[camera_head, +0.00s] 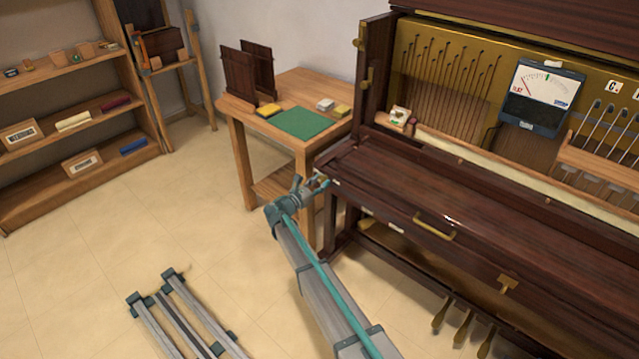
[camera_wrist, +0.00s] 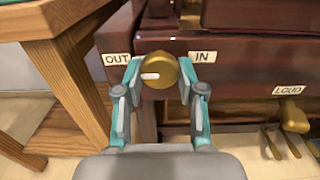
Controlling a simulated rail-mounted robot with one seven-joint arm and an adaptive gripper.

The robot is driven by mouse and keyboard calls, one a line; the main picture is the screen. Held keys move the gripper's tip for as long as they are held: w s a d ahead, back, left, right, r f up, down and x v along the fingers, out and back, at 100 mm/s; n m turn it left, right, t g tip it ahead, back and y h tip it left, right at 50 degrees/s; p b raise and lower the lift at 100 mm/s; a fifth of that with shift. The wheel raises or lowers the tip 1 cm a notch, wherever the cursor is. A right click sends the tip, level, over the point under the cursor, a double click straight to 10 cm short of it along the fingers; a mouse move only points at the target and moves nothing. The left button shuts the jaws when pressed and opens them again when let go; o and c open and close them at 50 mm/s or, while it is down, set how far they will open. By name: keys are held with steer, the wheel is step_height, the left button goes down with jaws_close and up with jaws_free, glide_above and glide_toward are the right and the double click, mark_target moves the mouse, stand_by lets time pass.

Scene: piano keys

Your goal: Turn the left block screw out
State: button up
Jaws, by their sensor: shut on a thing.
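The left block screw (camera_wrist: 163,66) is a round brass knob on the dark wooden end block of the piano. It sits between a white OUT label (camera_wrist: 117,59) on the left and a white IN label (camera_wrist: 202,57) on the right. A short white mark on its face lies nearly level, left of centre. My gripper (camera_wrist: 159,72) is shut on the knob, one teal-and-grey finger at each side. In the head view, my gripper (camera_head: 309,187) is at the left front end of the piano (camera_head: 440,190), where the knob is mostly hidden.
A wooden side table (camera_head: 248,145) with a green mat (camera_head: 300,123) stands close to the left. A LOUD label (camera_wrist: 288,90) and brass pedals (camera_head: 463,328) are to the lower right. Shelves (camera_head: 70,120) stand far left, with open floor before them.

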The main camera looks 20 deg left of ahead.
steer(key=o, duration=1.1)
steer(key=v, duration=1.2)
